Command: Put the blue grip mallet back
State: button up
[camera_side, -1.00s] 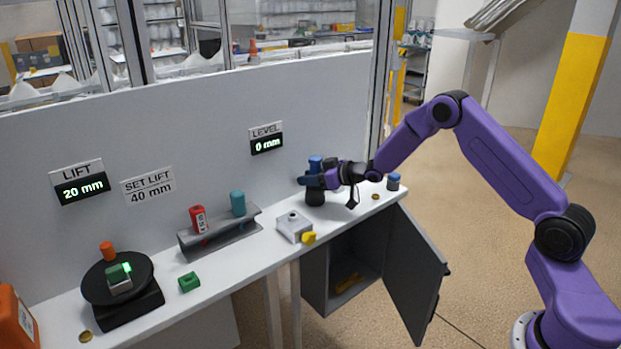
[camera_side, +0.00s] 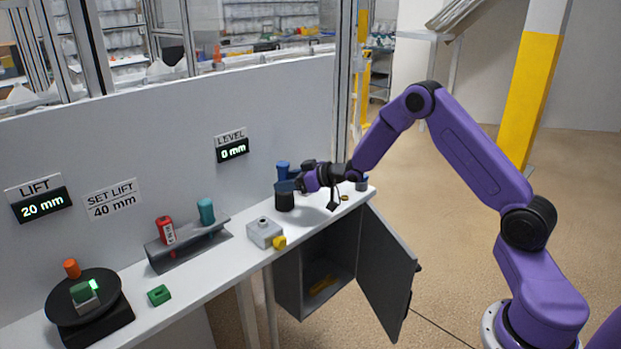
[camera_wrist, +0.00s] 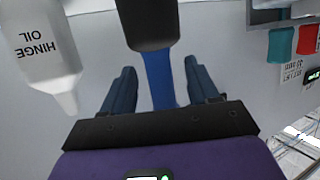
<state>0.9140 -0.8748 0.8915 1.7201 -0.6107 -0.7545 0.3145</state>
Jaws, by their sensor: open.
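The blue grip mallet (camera_side: 285,201) stands upright on the bench near its right end, with its black head down and blue grip up. My gripper (camera_side: 289,186) is level with the grip and comes from the right. In the wrist view, the blue grip (camera_wrist: 158,78) lies between the two fingers of my open gripper (camera_wrist: 159,67). A gap shows on each side of the grip. The black head (camera_wrist: 148,24) is at the top of that view. In the side view my fingers hide part of the grip.
A white hinge oil bottle (camera_wrist: 40,45) stands close beside one finger. A grey rack (camera_side: 186,247) holds red and teal pieces. A grey block with a yellow knob (camera_side: 265,233), a green block (camera_side: 159,295) and a black round platform (camera_side: 75,309) stand leftward. The cabinet door (camera_side: 388,270) hangs open below.

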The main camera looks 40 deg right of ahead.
jog(key=v, duration=0.9)
jog(key=s+a+r+n+g+h, duration=0.1)
jog(key=s+a+r+n+g, duration=0.15)
jog(key=s+a, duration=0.5)
jog(key=s+a+r+n+g, duration=0.1)
jog(key=s+a+g, duration=0.3)
jog(key=s+a, duration=0.35)
jog(key=s+d+r+n+g+h, duration=0.1)
jog(key=s+n+g+h, duration=0.2)
jog(key=s, duration=2.3)
jog(key=n+g, duration=0.1)
jog(key=g, duration=0.2)
jog(key=shift+s+d+n+h, duration=0.15)
jog(key=shift+d+n+h, duration=0.1)
jog(key=shift+n+h, duration=0.15)
